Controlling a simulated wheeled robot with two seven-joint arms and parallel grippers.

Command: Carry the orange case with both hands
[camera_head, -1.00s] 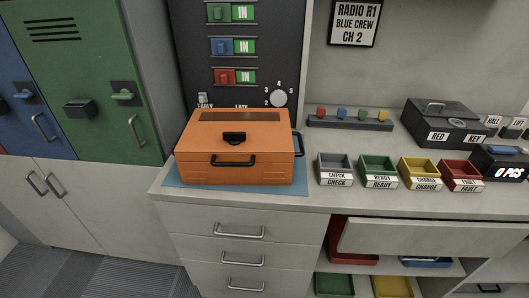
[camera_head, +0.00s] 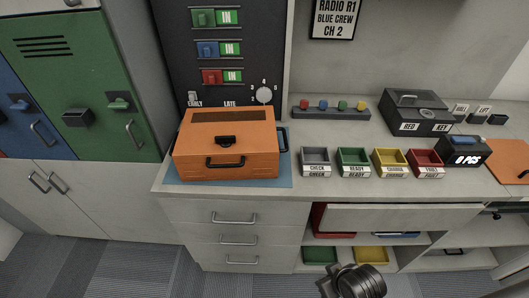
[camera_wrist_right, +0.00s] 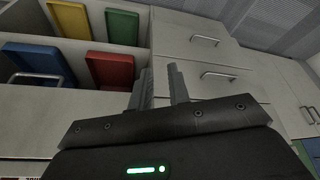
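The orange case (camera_head: 227,145) stands closed and upright on a blue mat (camera_head: 285,172) on the left part of the counter. It has a dark latch and a black handle on its front, and another black handle (camera_head: 283,139) on its right side. Its left side is hidden. My right gripper (camera_wrist_right: 160,76) shows in the right wrist view with its two fingers apart and nothing between them, in front of the cabinet fronts and away from the case. My left gripper is not in view.
Small grey, green, yellow and red bins (camera_head: 425,163) line the counter right of the case. A black key box (camera_head: 417,112) stands behind them. Drawers (camera_head: 238,218) and open shelves with coloured trays (camera_head: 320,255) are below. A green locker (camera_head: 82,85) stands left.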

